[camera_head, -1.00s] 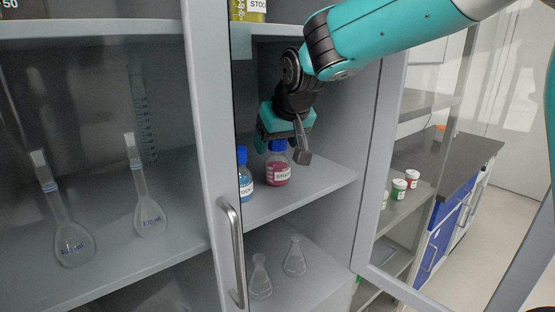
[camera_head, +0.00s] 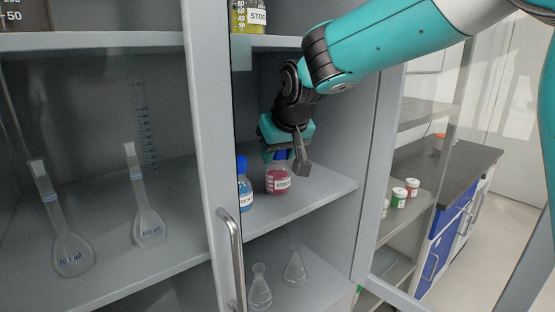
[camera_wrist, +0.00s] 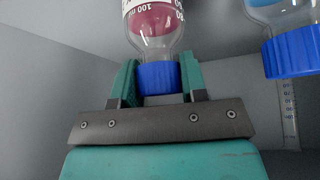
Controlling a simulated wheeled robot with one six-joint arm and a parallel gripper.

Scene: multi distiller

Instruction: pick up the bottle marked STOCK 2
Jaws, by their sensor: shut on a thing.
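A clear bottle with red-pink liquid (camera_head: 277,180) and a blue cap stands upright in the cabinet's middle compartment. Its label reads STOCK, but the number is too small to read. My gripper (camera_head: 284,154) comes down on it from above. The wrist view shows the same bottle upside down (camera_wrist: 152,32), with its blue cap (camera_wrist: 158,77) between the two teal fingers (camera_wrist: 158,84). The gripper is shut on the cap. A bottle with blue liquid (camera_head: 245,190), also labelled STOCK, stands just left; its blue cap (camera_wrist: 291,51) shows in the wrist view.
A yellow-green STOCK bottle (camera_head: 247,16) stands on the shelf above. Conical flasks (camera_head: 260,288) stand below. The cabinet's door frame (camera_head: 212,150) is close on the left, with volumetric flasks (camera_head: 148,220) behind glass. The shelf right of the red bottle (camera_head: 325,190) is clear.

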